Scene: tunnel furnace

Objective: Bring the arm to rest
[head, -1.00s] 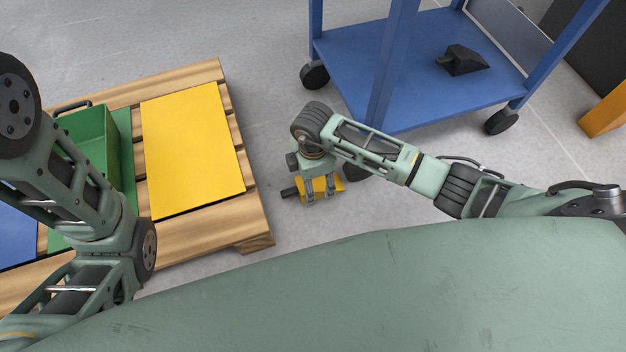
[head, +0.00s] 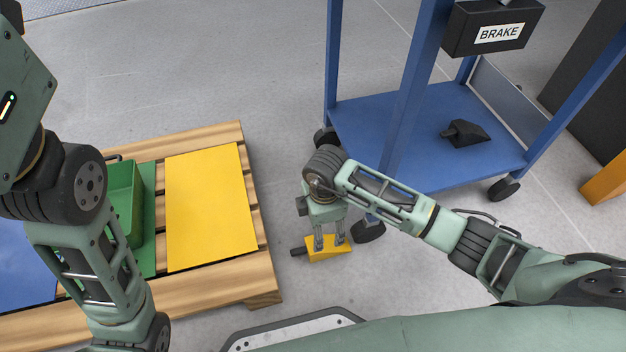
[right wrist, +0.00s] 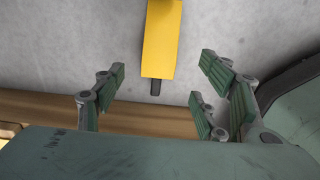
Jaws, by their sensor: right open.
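My right gripper (head: 329,244) points down beside the blue cart, with its arm coming in from the right. In the right wrist view its fingers (right wrist: 160,95) are spread wide with nothing between them. A yellow block-like thing with a dark stub (head: 328,248) shows below the gripper in the head view. It also shows beyond the fingertips in the right wrist view (right wrist: 161,40), apart from them, over the grey floor. My left arm rises along the left edge of the head view; its gripper is out of the picture.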

